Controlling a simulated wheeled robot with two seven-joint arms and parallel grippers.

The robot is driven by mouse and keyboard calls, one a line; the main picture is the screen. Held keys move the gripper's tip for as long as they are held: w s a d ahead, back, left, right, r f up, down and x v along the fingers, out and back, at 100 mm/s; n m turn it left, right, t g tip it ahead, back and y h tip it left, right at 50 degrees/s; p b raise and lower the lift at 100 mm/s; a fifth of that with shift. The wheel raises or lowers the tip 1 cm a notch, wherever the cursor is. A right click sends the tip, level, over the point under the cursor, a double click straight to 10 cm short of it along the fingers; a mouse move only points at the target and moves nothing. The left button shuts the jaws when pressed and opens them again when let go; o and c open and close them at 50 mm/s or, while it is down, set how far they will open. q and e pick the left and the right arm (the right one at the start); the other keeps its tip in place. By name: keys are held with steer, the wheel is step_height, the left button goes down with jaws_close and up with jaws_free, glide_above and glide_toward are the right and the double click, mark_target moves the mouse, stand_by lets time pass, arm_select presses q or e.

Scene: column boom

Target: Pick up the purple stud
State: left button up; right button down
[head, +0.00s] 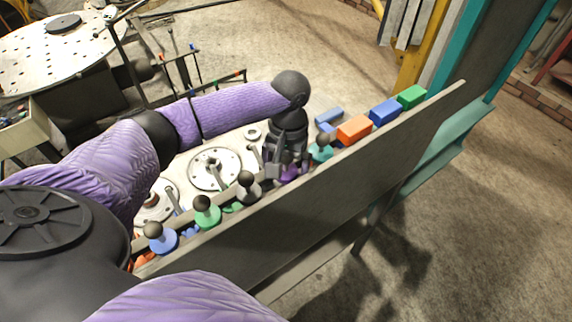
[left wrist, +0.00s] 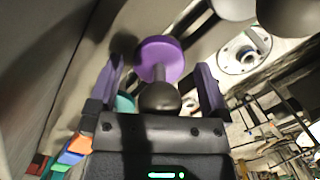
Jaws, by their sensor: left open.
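The purple stud has a round purple base and a dark ball knob. In the left wrist view its purple base (left wrist: 172,50) shows beyond my fingers, and its knob (left wrist: 160,97) lies between them near the palm. In the head view only a bit of the purple stud (head: 290,174) shows below my left gripper (head: 284,168), which hides the rest. My left gripper points down over the stud with its fingers apart, one on each side of the knob. Whether either finger touches it I cannot tell. My right gripper is not in view.
A teal stud (head: 321,151) stands close on the right of the gripper, a grey stud (head: 248,187) on the left. Green (head: 206,211) and blue (head: 160,237) studs follow. Orange (head: 354,129), blue (head: 384,111) and green (head: 411,96) blocks line the far end. A tall grey panel (head: 330,195) runs alongside.

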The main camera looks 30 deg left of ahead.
arm_select(q)
steer(key=c, duration=1.2)
step_height(320, 180, up, 10)
steer(key=shift+p, duration=0.6)
